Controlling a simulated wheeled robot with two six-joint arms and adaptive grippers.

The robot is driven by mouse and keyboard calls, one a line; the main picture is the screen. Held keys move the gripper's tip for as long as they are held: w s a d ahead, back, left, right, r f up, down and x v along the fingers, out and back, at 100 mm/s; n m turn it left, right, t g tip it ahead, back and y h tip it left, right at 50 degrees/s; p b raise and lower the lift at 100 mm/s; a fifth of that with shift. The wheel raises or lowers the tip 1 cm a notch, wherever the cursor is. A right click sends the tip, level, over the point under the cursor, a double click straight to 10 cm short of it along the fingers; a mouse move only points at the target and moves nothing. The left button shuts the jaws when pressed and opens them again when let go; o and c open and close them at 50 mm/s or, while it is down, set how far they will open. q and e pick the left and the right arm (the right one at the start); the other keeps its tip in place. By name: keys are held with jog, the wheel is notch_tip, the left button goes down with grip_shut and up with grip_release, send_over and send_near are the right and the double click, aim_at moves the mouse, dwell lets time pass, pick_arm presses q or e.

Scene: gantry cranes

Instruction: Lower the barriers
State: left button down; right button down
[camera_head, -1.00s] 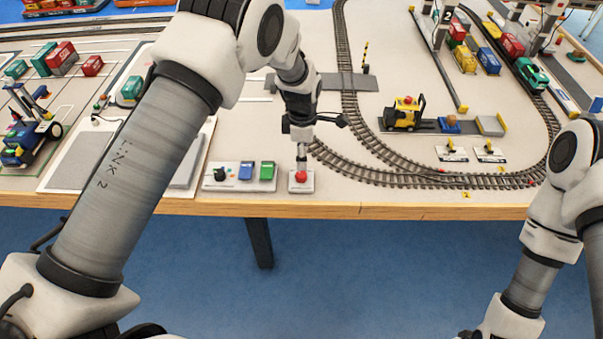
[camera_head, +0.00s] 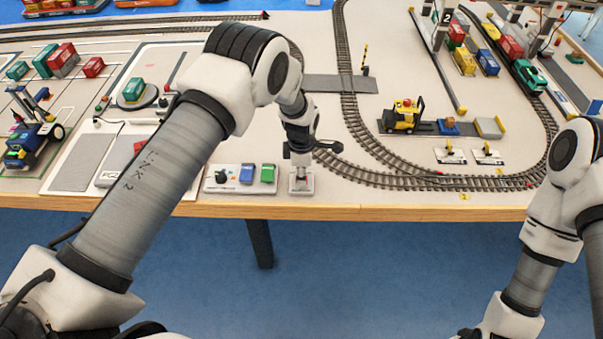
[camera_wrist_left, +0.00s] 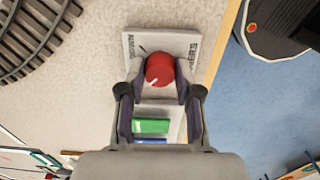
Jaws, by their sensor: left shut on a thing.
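A red knob (camera_wrist_left: 160,69) with a white line on top sits on a light plate (camera_wrist_left: 186,42) with dark lettering, partly hidden. In the head view this plate (camera_head: 307,186) lies near the table's front edge, and my gripper hides most of the knob. My left gripper (camera_head: 301,168) points straight down there. In the left wrist view its fingers (camera_wrist_left: 161,80) are shut on the red knob, one on each side. My right gripper is out of view.
Curved track (camera_head: 400,178) runs to the right. A yellow forklift (camera_head: 402,117) stands behind it.

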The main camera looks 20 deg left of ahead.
pick_arm(q)
jog(key=shift+m, duration=0.3)
jog(key=shift+f+m+b, duration=0.1)
jog(key=shift+m+b, duration=0.75)
jog(key=shift+m, duration=0.35)
jog(key=m+b, duration=0.1)
jog(key=m, duration=0.3)
jog(key=shift+m, duration=0.3)
jog(key=m+b, duration=0.1)
jog(key=m, duration=0.9)
jog(key=c, duration=0.8)
grip_release()
